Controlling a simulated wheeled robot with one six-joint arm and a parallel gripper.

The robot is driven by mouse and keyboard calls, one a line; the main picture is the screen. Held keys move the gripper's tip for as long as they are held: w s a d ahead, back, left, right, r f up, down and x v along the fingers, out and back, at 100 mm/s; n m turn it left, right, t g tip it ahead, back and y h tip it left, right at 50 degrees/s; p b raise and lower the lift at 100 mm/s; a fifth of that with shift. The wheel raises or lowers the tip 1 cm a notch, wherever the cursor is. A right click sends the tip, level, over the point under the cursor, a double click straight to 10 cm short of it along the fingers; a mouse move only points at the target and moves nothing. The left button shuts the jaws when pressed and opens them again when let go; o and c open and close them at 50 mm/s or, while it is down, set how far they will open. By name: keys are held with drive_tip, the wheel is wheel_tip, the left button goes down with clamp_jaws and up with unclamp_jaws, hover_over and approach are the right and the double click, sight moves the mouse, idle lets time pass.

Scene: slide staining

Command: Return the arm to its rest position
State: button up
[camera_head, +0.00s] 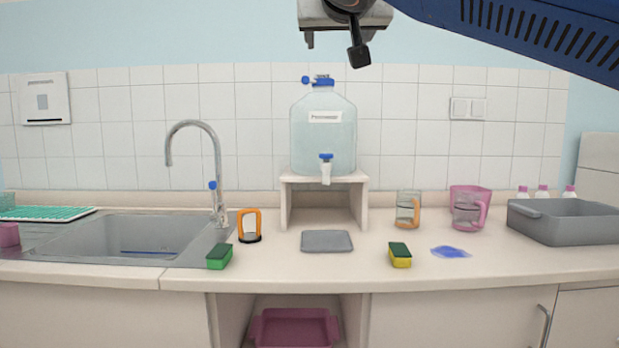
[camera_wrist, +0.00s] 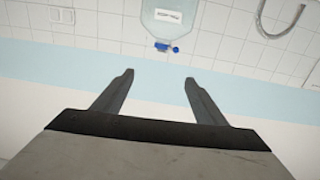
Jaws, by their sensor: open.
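My gripper (camera_wrist: 158,76) shows in the wrist view with its two fingers apart and nothing between them. In the head view my gripper (camera_head: 334,52) hangs at the top edge, partly cut off, above the large water carboy (camera_head: 322,135). My blue arm enters from the upper right. The upper end of the carboy also shows upside down in the wrist view (camera_wrist: 168,17), beyond the fingertips and apart from them. The gripper touches nothing.
The counter holds a sink (camera_head: 135,232), orange-handled holder (camera_head: 250,226), green sponge (camera_head: 219,257), grey pad (camera_head: 327,241), yellow-green sponge (camera_head: 400,256), glass mug (camera_head: 408,210), pink jug (camera_head: 468,212), blue stain (camera_head: 452,252) and grey tub (camera_head: 568,225). The air around the gripper is clear.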

drive_tip(key=s+d+f+g+h, duration=0.1)
drive_tip(key=d+f+g, duration=0.1)
drive_tip(key=d+f, duration=0.6)
drive_tip(key=s+d+f+n+g, duration=0.1)
drive_tip(key=d+f+g, duration=0.15)
drive_tip(key=f, duration=0.95)
drive_tip(key=s+d+f+g+h, duration=0.1)
drive_tip(key=d+f+g, duration=0.1)
drive_tip(key=d+f, duration=0.6)
drive_tip(key=s+d+f+g, duration=0.1)
drive_tip(key=s+f, duration=0.5)
drive_tip(key=f, duration=0.6)
drive_tip(key=s+d+f+g+y, duration=0.1)
drive_tip(key=s+f, duration=0.5)
drive_tip(key=f, duration=0.6)
drive_tip(key=s+d+f+m+g+y, duration=0.1)
drive_tip(key=s+d+f+g, duration=0.2)
drive_tip(key=s+f, duration=0.4)
wheel_tip(320, 180, down, 5)
drive_tip(key=shift+d+f+g, duration=0.1)
drive_tip(key=shift+d+g, duration=0.1)
drive_tip(key=shift+g, duration=0.45)
